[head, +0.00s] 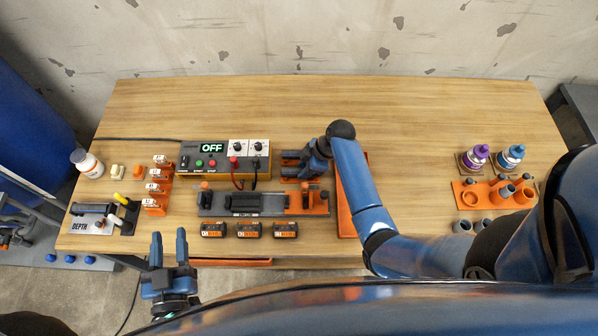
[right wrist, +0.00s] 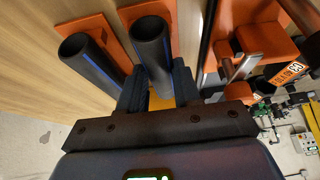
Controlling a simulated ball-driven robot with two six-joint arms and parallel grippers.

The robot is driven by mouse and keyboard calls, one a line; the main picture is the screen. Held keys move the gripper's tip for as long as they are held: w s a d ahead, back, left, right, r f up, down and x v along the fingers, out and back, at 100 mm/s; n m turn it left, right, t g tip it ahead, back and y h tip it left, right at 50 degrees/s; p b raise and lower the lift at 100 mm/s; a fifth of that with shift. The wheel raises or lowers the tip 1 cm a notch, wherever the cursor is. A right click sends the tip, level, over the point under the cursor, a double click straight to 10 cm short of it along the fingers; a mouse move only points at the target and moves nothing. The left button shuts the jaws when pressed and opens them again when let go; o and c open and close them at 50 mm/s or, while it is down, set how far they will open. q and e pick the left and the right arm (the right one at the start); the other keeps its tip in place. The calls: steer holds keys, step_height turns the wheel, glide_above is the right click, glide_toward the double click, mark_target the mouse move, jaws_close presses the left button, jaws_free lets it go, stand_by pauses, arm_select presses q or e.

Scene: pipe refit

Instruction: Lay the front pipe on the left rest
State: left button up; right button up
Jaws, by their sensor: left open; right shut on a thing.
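My right gripper (head: 292,163) is over the middle of the bench, just right of the control box. It is shut on a dark pipe with a blue stripe (right wrist: 152,45), whose open end faces the camera in the right wrist view. A second similar pipe (right wrist: 88,62) lies beside it, outside the fingers (right wrist: 157,92). Orange supports (right wrist: 82,30) show behind both pipes; whether the held pipe touches one I cannot tell. In the head view my gripper and arm hide the pipes. My left gripper (head: 170,245) is open and empty before the bench's front edge.
The control box (head: 225,160) reads OFF. An orange tray (head: 347,222) is partly under my right arm. Bottles (head: 475,157) stand at the right. The back of the bench is clear.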

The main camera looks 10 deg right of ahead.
steer(key=shift+r, duration=0.15)
steer(key=shift+r+p, duration=2.8)
steer(key=shift+r, duration=0.15)
steer(key=shift+r+p, duration=0.9)
steer(key=shift+r, duration=0.15)
steer(key=shift+f, duration=0.1)
